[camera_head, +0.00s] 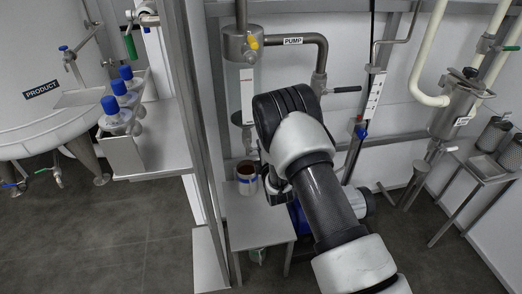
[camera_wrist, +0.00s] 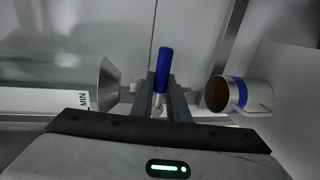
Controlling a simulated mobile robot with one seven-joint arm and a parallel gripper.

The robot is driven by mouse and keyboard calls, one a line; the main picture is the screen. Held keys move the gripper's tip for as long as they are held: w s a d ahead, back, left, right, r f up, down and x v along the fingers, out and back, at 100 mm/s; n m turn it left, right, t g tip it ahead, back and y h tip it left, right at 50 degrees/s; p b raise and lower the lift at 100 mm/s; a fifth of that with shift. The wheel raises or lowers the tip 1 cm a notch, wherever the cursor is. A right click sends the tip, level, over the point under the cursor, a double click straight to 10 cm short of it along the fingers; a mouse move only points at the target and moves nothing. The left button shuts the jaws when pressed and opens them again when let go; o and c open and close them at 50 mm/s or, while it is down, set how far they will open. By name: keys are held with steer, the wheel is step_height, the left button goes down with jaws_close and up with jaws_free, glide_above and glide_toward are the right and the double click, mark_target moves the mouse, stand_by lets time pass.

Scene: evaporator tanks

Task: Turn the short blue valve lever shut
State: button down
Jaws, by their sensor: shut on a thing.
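The short blue valve lever (camera_wrist: 164,62) stands near the middle of the wrist view, its blue grip pointing up in the picture. My gripper (camera_wrist: 162,84) is shut on it, with one finger on each side of the lever's lower part. A metal pipe fitting with a cone (camera_wrist: 108,85) lies left of the fingers, next to a MIN label. In the head view my arm hides the gripper and this lever.
A metal cup with a blue band (camera_wrist: 237,94) is close to the right of the fingers; the head view shows it on a small table (camera_head: 262,222). A vertical steel frame post (camera_head: 196,130) stands left of my arm. A pump pipe (camera_head: 305,40) runs behind it.

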steer(key=shift+w+d+r, duration=0.1)
steer(key=c, duration=1.7)
jaws_free()
steer(key=p+v, duration=0.2)
steer(key=v, duration=1.5)
steer(key=shift+s+p, duration=0.3)
steer(key=shift+p, duration=0.1)
